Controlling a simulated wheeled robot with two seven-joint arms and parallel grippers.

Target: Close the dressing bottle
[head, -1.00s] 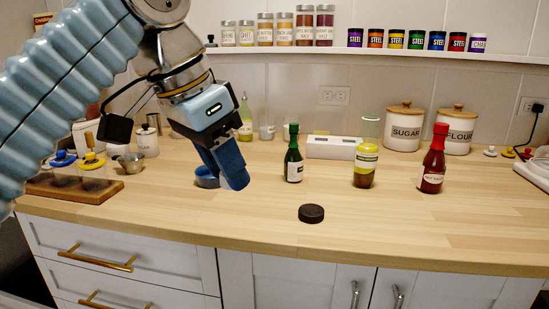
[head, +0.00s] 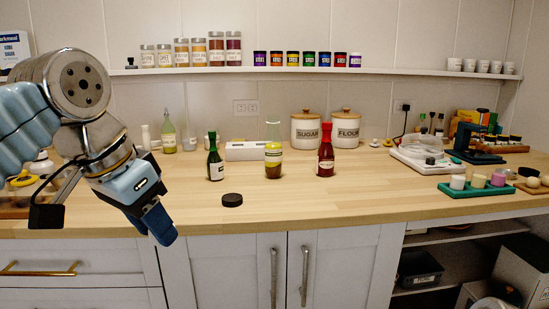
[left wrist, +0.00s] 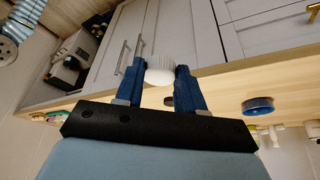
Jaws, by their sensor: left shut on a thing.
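The bottle with the yellow-green label (head: 273,158), likely the dressing bottle, stands upright on the wooden counter. It has brown contents at the bottom and a clear upper part; I cannot make out a cap on it. My left gripper (head: 160,228) is in front of the counter's front edge, left of the bottles. In the left wrist view, its blue fingers (left wrist: 160,85) are shut on a white ribbed cap (left wrist: 160,68). The head view does not show this cap. A black round lid (head: 232,200) lies on the counter in front of the bottles. My right gripper is not in view.
A dark green bottle (head: 215,160) and a red sauce bottle (head: 325,155) flank the yellow-labelled bottle. A blue lid (left wrist: 258,105) lies on the counter. Canisters (head: 306,130) and a white box (head: 247,151) stand behind. The front counter is mostly clear.

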